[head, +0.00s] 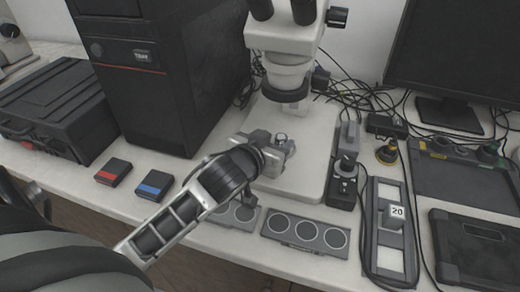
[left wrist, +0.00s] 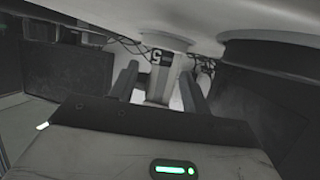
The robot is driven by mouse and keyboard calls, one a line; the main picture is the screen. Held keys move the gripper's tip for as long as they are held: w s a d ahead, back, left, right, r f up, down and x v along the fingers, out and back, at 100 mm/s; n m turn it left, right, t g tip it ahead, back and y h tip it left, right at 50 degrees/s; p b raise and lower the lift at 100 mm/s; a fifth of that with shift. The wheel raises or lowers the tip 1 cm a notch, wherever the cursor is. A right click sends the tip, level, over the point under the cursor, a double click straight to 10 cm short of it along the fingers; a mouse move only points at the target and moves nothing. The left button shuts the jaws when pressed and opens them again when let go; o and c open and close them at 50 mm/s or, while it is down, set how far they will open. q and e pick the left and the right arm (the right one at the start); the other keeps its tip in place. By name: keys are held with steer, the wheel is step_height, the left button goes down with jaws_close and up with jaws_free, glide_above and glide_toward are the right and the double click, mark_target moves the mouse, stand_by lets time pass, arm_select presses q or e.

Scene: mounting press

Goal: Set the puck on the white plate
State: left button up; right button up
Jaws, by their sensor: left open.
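My left gripper (head: 283,150) reaches in over the white plate (head: 310,165), the flat base under the microscope. Its jaws are open. A small shiny round piece (head: 281,137), perhaps the puck, shows at the fingertips; I cannot tell whether it touches the plate or the fingers. In the left wrist view the two fingers of my left gripper (left wrist: 157,88) stand apart, with a pale upright with a dark marked patch (left wrist: 161,57) seen between them. No held object is clear there. My right gripper is not in view.
The microscope head (head: 285,60) hangs above the plate close to my gripper. A dark computer tower (head: 160,70) stands left. Red (head: 113,172) and blue (head: 154,184) boxes lie in front of it. A tray with round wells (head: 305,234) lies in front; a block marked 20 (head: 394,214) stands right.

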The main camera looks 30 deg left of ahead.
arm_select(q)
steer(key=v, duration=0.9)
steer(key=shift+s, duration=0.2)
steer(key=shift+r, duration=0.1)
